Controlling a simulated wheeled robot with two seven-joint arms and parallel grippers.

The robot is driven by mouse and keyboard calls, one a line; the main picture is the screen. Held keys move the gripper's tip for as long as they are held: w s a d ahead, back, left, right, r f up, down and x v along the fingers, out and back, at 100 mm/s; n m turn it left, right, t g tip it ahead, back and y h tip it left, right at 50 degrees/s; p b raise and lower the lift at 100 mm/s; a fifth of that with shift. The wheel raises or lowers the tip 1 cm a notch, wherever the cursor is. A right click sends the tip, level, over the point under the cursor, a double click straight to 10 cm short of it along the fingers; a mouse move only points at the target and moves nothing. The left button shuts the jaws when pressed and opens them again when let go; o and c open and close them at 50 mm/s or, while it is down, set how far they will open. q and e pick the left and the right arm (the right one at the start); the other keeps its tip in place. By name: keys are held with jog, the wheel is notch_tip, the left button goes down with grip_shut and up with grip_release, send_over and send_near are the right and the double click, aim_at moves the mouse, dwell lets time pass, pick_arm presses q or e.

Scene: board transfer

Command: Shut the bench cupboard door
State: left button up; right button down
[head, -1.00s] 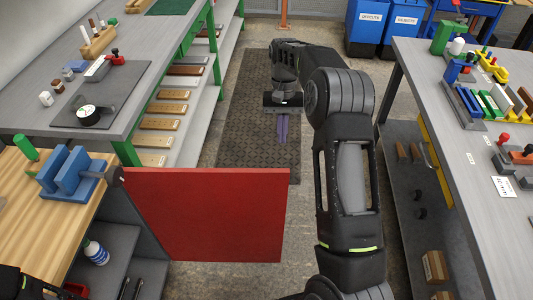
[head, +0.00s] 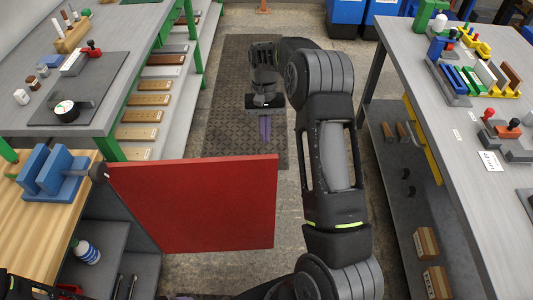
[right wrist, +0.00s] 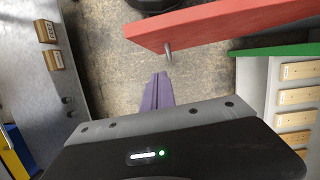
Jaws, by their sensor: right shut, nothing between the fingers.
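The red cupboard door (head: 195,207) stands wide open, out from the bench cupboard (head: 115,235) across the aisle. In the right wrist view the door (right wrist: 225,25) is at the top, with a small grey handle (right wrist: 168,50) on its face. My right gripper (head: 265,128) is shut and empty. In the head view it shows just above the door's top edge, near the free end. In the right wrist view its purple fingers (right wrist: 157,90) point toward the door, and a gap shows between fingertips and handle. My left gripper is out of view.
A wooden bench top (head: 45,235) with a blue fixture (head: 50,170) is above the cupboard. A grey bench (head: 465,120) with a lower shelf (head: 415,195) borders the aisle on the right. A dark floor mat (head: 225,130) lies in the aisle. Blue bins (head: 345,12) stand behind.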

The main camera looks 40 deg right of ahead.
jog(key=s+a+f+p, duration=0.2)
jog(key=s+f, duration=0.1)
jog(key=s, duration=0.1)
jog(key=shift+a+f, duration=0.3)
jog(key=shift+f, duration=0.1)
jog(key=shift+s, duration=0.15)
